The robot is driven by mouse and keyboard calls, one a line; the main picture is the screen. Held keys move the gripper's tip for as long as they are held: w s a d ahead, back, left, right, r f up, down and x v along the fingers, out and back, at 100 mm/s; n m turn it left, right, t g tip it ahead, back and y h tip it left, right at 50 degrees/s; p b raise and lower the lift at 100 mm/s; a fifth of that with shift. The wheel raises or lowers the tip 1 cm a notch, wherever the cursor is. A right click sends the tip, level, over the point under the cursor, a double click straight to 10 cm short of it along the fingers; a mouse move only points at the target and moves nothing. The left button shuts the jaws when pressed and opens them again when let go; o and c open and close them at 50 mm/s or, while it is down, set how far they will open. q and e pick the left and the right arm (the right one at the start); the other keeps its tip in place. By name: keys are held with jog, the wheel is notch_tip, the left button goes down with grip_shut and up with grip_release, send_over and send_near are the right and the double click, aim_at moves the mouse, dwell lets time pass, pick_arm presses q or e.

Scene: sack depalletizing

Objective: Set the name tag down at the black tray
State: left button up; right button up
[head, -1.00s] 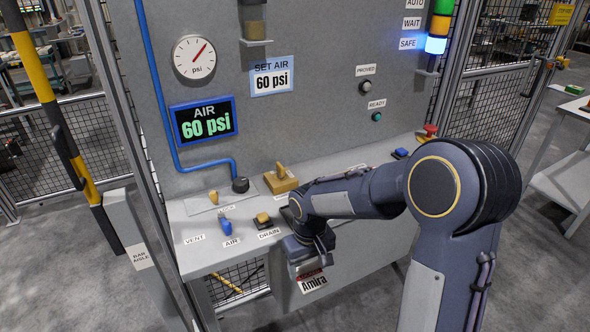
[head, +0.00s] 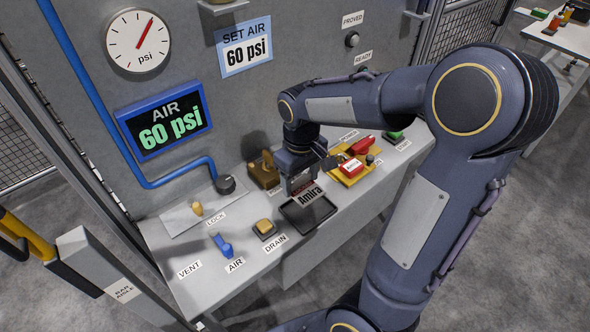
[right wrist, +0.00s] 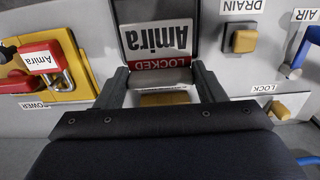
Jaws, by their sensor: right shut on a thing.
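The name tag (head: 309,195) is a white card reading "Amira" with a red band marked "LOCKED". My right gripper (head: 300,184) is shut on its red-banded end. The black tray (head: 300,223) is a shallow dark rectangle on the grey shelf. The tag is over the tray's back part, tilted; I cannot tell whether it touches the tray. In the right wrist view the tag (right wrist: 156,40) sits between the fingers of the gripper (right wrist: 160,80), upside down, with the dark tray (right wrist: 140,8) behind it. My left gripper is not in view.
A yellow plate with a red padlock (head: 352,166) tagged "Amira" lies right of the tray. A brown block (head: 264,176) stands behind it. The DRAIN button (head: 264,228), blue AIR handle (head: 221,245) and LOCK knob (head: 197,208) are to the left. The upright panel rises behind.

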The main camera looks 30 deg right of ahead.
aim_at(301, 187)
jog(key=shift+s, duration=0.15)
jog(key=shift+s+f+b, duration=0.1)
jog(key=shift+f+b, duration=0.35)
jog(key=shift+f, duration=0.1)
jog(key=shift+f+b, duration=1.4)
jog(key=shift+f, duration=0.45)
jog(key=shift+f, duration=0.15)
jog(key=shift+f+b, duration=0.35)
jog(key=shift+f, duration=0.05)
jog(key=o, duration=1)
jog(key=shift+o, duration=0.2)
jog(key=shift+r, duration=3.95)
